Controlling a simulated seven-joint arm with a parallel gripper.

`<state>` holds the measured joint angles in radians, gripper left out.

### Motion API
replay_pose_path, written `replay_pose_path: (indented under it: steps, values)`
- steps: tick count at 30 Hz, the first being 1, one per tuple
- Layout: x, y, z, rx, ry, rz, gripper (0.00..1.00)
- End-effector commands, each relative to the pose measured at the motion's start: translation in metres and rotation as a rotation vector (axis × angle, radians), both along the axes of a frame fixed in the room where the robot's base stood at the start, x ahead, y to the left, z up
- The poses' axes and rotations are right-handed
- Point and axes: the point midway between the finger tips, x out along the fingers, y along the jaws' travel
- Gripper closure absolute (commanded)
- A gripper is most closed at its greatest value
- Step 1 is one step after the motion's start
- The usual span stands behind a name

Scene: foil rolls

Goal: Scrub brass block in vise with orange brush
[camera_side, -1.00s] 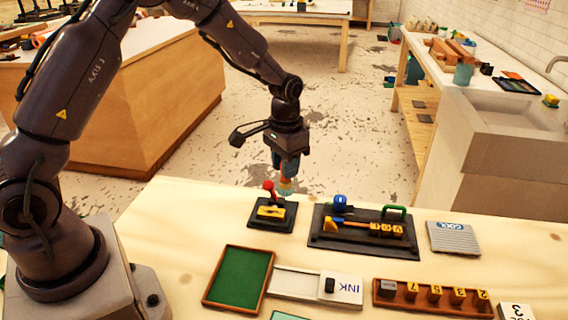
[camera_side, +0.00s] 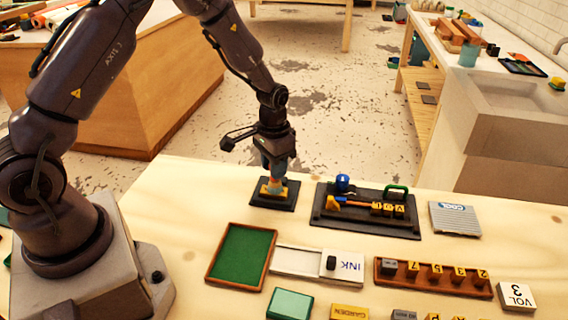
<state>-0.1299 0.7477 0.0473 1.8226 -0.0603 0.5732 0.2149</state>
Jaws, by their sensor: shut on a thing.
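The brass block (camera_side: 264,192) is a small yellow piece in the black vise (camera_side: 287,205), near the table's far edge. My gripper (camera_side: 275,172) points down directly above the vise. It is shut on the orange brush (camera_side: 275,182), of which only a small orange part and pale bristles show below the fingers. The bristle end is at the block, seemingly on its top; exact contact is too small to tell. The vise's red-knobbed lever is hidden behind the gripper and brush.
Right of the vise is a black tray (camera_side: 330,228) with yellow letter blocks and blue and green handles. A grey pad (camera_side: 454,219) lies farther right.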

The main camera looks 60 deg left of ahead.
Motion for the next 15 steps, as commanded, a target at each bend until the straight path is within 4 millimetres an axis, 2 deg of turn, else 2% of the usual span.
replay_pose_path:
  steps: [12,15]
  values:
    - [-0.028,0.028,0.000,0.000,0.000,0.003,0.97]
    - [-0.018,0.018,0.000,0.001,-0.002,-0.004,0.97]
